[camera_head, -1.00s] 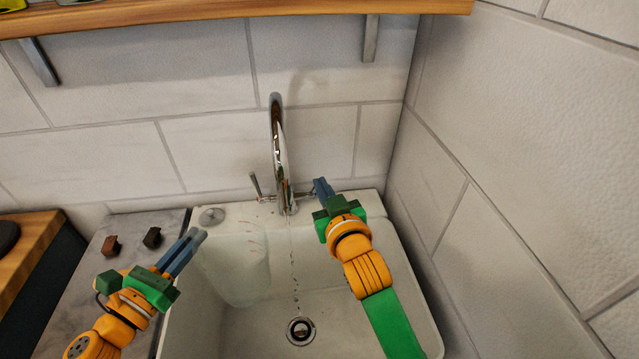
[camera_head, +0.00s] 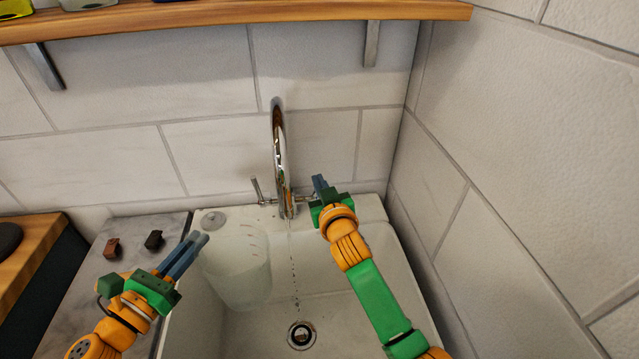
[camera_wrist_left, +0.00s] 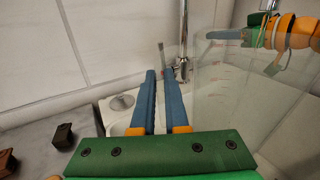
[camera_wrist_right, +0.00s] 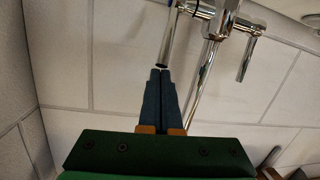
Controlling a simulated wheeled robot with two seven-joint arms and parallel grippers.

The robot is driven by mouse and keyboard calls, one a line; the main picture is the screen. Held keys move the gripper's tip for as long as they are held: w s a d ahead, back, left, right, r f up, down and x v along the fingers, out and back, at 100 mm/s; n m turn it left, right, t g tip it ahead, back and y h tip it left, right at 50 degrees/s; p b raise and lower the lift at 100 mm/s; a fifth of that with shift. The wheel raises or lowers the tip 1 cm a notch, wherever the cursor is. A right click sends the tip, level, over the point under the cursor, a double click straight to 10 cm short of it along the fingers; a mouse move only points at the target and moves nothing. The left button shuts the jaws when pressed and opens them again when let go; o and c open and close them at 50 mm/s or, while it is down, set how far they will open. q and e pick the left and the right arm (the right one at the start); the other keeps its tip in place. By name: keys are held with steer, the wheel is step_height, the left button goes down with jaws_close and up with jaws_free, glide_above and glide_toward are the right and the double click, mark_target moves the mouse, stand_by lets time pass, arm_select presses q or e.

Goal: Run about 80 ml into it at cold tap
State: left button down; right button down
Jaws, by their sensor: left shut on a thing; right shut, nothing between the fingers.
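A clear beaker (camera_head: 240,280) with faint red graduation marks hangs over the left of the sink. My left gripper (camera_head: 202,238) is shut on its left side; the exact grip is hard to see through the clear wall. The beaker also shows in the left wrist view (camera_wrist_left: 225,100). I cannot make out a water level in it. The chrome tap (camera_head: 279,150) drips a thin broken stream (camera_head: 294,270) to the right of the beaker, toward the drain. My right gripper (camera_head: 319,183) is shut and empty at the tap's right lever (camera_wrist_right: 171,40), its tips close to the lever's end.
The white sink (camera_head: 345,310) has a drain (camera_head: 301,334) in its floor. The tap's left lever (camera_head: 258,188) stands upright. Two small blocks, brown (camera_head: 112,248) and black (camera_head: 154,239), sit on the grey counter at left. A wooden shelf (camera_head: 240,16) runs above; a tiled wall closes the right.

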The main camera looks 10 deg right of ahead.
arm_select(q)
steer(key=shift+w, duration=0.1)
arm_select(e)
steer(key=shift+f, duration=0.1)
steer(key=s+f, duration=0.4)
steer(key=f, duration=0.1)
steer(key=shift+s, duration=0.25)
stand_by(0.7)
stand_by(0.4)
